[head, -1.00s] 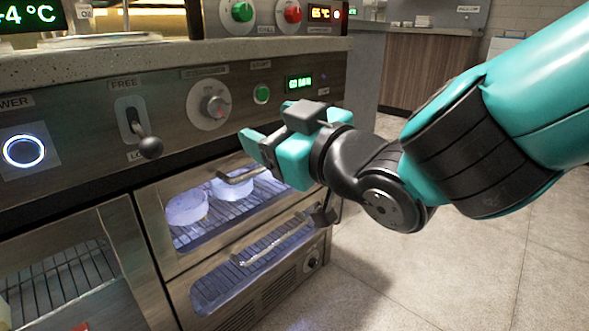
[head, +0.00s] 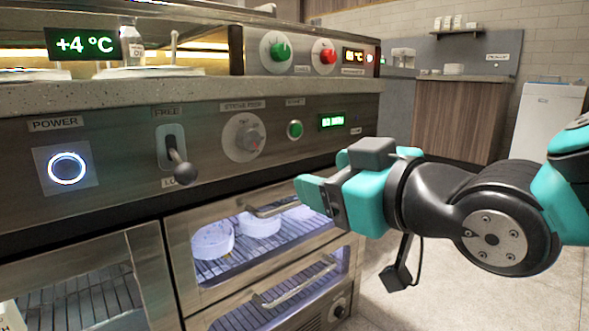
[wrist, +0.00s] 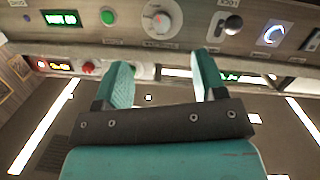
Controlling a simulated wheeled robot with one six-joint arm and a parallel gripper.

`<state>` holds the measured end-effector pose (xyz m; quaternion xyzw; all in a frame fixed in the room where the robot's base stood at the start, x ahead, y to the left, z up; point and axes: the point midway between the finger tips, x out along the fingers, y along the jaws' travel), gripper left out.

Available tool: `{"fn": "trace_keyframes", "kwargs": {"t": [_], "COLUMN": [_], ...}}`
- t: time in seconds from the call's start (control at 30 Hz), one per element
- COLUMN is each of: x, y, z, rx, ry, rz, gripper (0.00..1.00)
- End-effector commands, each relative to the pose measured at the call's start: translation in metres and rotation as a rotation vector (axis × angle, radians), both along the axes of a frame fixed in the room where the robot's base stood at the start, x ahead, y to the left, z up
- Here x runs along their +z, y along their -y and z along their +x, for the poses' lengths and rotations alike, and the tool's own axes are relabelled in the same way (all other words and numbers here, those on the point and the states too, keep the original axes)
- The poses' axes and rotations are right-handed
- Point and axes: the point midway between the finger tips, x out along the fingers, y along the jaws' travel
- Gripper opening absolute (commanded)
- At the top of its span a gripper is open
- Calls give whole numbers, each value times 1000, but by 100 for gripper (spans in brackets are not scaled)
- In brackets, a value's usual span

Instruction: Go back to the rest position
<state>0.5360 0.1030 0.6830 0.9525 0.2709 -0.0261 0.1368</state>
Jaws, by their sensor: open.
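My gripper (head: 318,190) is teal with a dark mount and hangs in front of the counter's control panel, right of the panel's middle in the head view. In the wrist view its two teal fingers (wrist: 163,82) stand well apart with nothing between them. The fingertips are clear of the panel and of the drawer handle below. A grey dial (head: 244,137), a round green button (head: 295,129) and a green-lit display (head: 331,122) are on the panel behind it.
A lever (head: 177,160) sticks out at the panel's left, beside a ring-lit power button (head: 67,168). Below are glass-fronted drawers with protruding handles (head: 275,208) and pale round containers (head: 212,240) inside. Open floor (head: 440,300) lies at the right.

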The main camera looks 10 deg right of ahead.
Motion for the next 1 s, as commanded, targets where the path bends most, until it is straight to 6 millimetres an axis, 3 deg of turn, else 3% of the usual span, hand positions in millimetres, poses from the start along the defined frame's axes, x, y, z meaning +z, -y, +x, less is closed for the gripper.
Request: {"fn": "trace_keyframes", "kwargs": {"t": [0.03,0.17,0.37,0.57,0.77,1.0], "x": [13,10,17,50,103,189], "y": [6,17,36,58,58,58], "z": [1,-18,-75,-134,-136,-136], "rx": [-13,-17,23,89,97,97], "ry": [-102,-460,-936,-1283,-1290,-1288], "rz": [-16,-78,-190,-313,-322,-322], "gripper": [64,64,64,64,64,64]}}
